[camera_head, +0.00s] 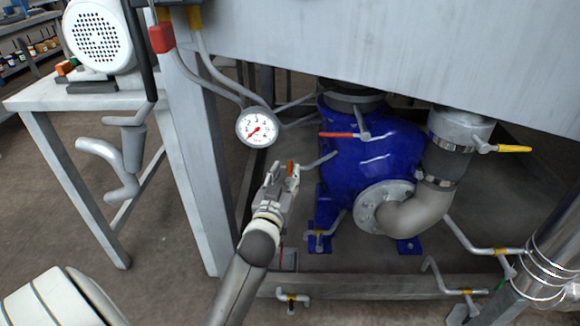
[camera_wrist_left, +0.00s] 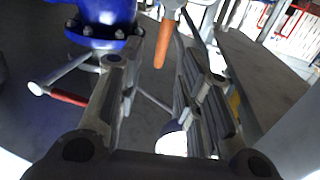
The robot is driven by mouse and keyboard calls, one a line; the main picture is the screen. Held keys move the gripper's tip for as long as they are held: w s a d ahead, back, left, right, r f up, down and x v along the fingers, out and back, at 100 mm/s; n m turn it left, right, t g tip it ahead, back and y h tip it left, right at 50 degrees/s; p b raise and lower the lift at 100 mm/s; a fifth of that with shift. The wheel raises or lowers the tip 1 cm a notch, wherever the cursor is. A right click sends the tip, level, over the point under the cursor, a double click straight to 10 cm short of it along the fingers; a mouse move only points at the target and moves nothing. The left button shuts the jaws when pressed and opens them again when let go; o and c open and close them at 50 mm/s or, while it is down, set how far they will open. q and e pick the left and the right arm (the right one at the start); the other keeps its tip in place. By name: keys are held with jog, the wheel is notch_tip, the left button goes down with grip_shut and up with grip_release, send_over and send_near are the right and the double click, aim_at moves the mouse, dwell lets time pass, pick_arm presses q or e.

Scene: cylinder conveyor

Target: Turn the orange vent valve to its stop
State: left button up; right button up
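The orange vent valve handle (camera_head: 290,167) shows as a small patch at the fingertips of my left gripper (camera_head: 281,172), below the pressure gauge; the gripper hides most of the valve. In the left wrist view the orange handle (camera_wrist_left: 163,45) hangs from a grey valve body (camera_wrist_left: 172,5) at the top. It lies between the two spread fingers of my left gripper (camera_wrist_left: 155,50), with a visible gap on its left side. The gripper is open; I cannot tell whether the right finger touches the handle. My right gripper is not in view.
A round gauge (camera_head: 256,127) hangs just above the gripper. A blue pump housing (camera_head: 365,155) with a red lever (camera_head: 338,134) stands to the right. A yellow lever (camera_head: 514,149) is farther right. A grey frame leg (camera_head: 195,170) stands close on the left.

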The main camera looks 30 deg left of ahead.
aim_at(290, 166)
pick_arm(q)
jog(key=shift+b+x, duration=0.55)
jog(key=shift+x, duration=2.05)
grip_shut()
